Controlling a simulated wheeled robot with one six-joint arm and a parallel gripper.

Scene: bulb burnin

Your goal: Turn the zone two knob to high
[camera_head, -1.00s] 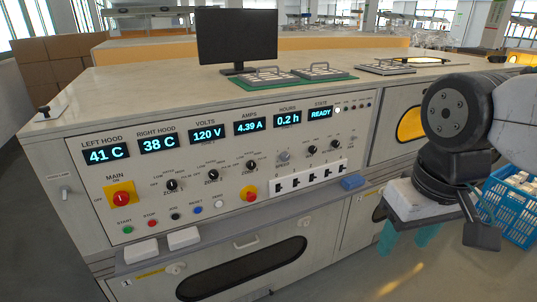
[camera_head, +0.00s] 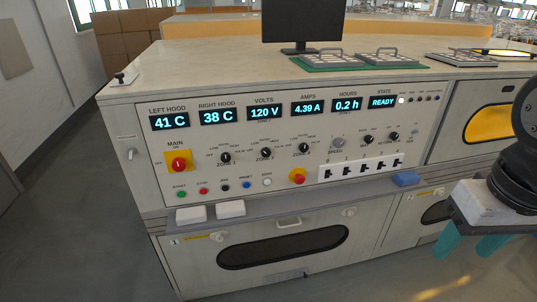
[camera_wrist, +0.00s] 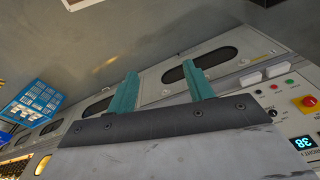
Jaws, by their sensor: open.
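The zone two knob (camera_head: 265,153) is a small black dial in the middle of a row of three on the light control panel (camera_head: 330,140). The zone one knob (camera_head: 225,157) is left of it and the zone three knob (camera_head: 303,148) is right of it. Its exact pointer setting is too small to read. My gripper (camera_head: 478,246) is at the right edge in the head view, well apart from the knob. In the wrist view my gripper (camera_wrist: 160,85) shows two teal fingers spread apart with nothing between them.
A red main switch (camera_head: 179,162) on yellow and a red stop button (camera_head: 297,176) flank the knob row. White pads (camera_head: 230,209) lie on the ledge below. The floor in front is clear.

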